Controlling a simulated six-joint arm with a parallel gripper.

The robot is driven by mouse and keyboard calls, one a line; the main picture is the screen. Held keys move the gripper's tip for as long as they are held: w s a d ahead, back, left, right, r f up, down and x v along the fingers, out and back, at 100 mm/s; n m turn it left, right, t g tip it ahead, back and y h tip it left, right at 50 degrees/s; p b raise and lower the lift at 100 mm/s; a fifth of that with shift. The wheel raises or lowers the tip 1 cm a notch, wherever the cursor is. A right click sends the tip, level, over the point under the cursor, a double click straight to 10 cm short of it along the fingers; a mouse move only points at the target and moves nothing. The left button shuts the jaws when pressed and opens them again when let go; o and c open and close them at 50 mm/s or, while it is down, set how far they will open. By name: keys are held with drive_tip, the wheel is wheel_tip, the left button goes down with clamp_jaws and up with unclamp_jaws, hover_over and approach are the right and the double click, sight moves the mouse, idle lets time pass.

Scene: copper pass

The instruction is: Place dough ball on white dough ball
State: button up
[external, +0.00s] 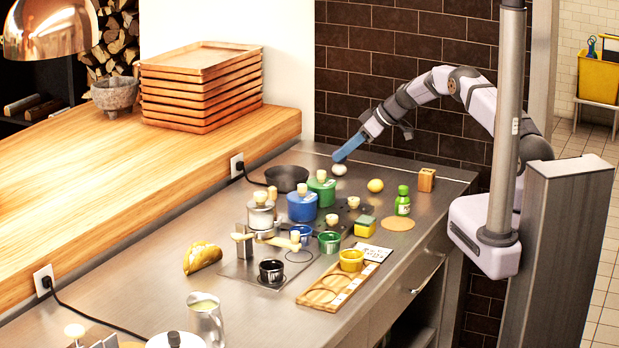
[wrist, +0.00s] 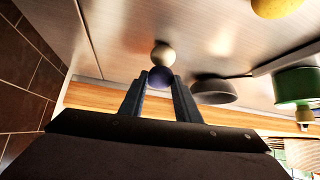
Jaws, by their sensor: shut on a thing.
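A white dough ball (external: 339,169) sits on the steel counter near the brown tiled wall. In the wrist view the white ball (wrist: 163,54) shows just beyond my fingertips. A dark purple-blue dough ball (wrist: 160,77) is between the tips of my gripper (wrist: 160,92), which is shut on it. In the external view my gripper (external: 341,156) reaches down from the right, its blue fingers just above the white ball. The held ball cannot be made out there. In the wrist view the two balls look close together; whether they touch, I cannot tell.
A yellow ball (external: 375,185) lies right of the white one. A dark pan (external: 287,178) and a green pot (external: 321,190) stand to the left. A green bottle (external: 403,201) and a wooden block (external: 427,180) stand to the right. The counter around the white ball is clear.

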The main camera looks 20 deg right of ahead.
drive_tip(key=o, duration=1)
drive_tip(key=shift+r, duration=0.1)
drive_tip(key=shift+r+p, duration=0.15)
drive_tip(key=shift+p, duration=0.3)
drive_tip(key=shift+s+d+r+b, duration=0.1)
drive_tip(key=shift+d+b, duration=0.1)
drive_tip(key=shift+b, duration=0.2)
drive_tip(key=b+v, duration=0.4)
drive_tip(key=v, duration=0.7)
drive_tip(key=shift+s+d+r, duration=0.1)
drive_tip(key=shift+s+d, duration=0.05)
drive_tip(key=s+d+f+m+g+h, duration=0.1)
drive_tip(key=s+d+f+m+h, duration=0.1)
drive_tip(key=s, duration=1.1)
drive_tip(key=s+d+f+m+g+h, duration=0.2)
drive_tip(key=s+d+f+m+h, duration=0.1)
drive_tip(key=s, duration=1)
drive_tip(key=s+d+f+m+g+h, duration=0.2)
drive_tip(key=s+d+f+m, duration=0.2)
drive_tip(key=s, duration=1)
drive_tip(key=shift+d+f+m, duration=0.15)
drive_tip(key=shift+d+m, duration=0.95)
drive_tip(key=shift+d, duration=0.85)
